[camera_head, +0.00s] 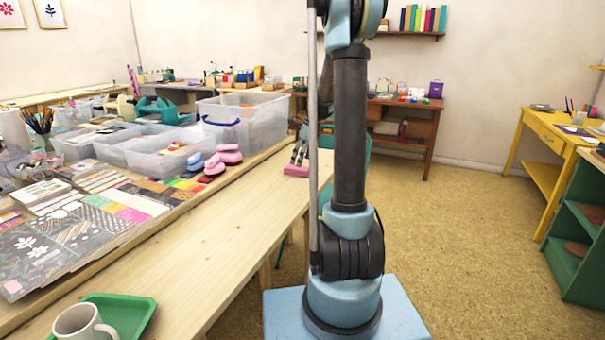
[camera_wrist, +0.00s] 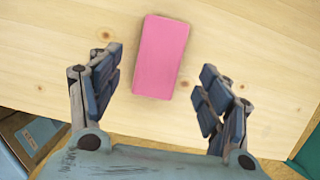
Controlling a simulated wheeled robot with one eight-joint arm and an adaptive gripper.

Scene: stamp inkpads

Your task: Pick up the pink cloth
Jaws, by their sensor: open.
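The pink cloth (camera_wrist: 160,57) is a flat, pink rectangular piece lying on the pale wooden table in the wrist view. It lies ahead of and between the fingers of my gripper (camera_wrist: 157,98), with bare wood around it. The fingers are spread wide and hold nothing. In the head view, the cloth (camera_head: 294,171) shows as a small pink patch on the table, and my gripper (camera_head: 298,153) is close by it, partly hidden behind my arm.
The wooden table (camera_head: 215,250) has a long bare strip. A green tray (camera_head: 140,312) and a white mug (camera_head: 80,322) stand at its near end. Pink and blue stamps (camera_head: 228,154), clear bins (camera_head: 250,115) and patterned papers (camera_head: 75,232) line the left side.

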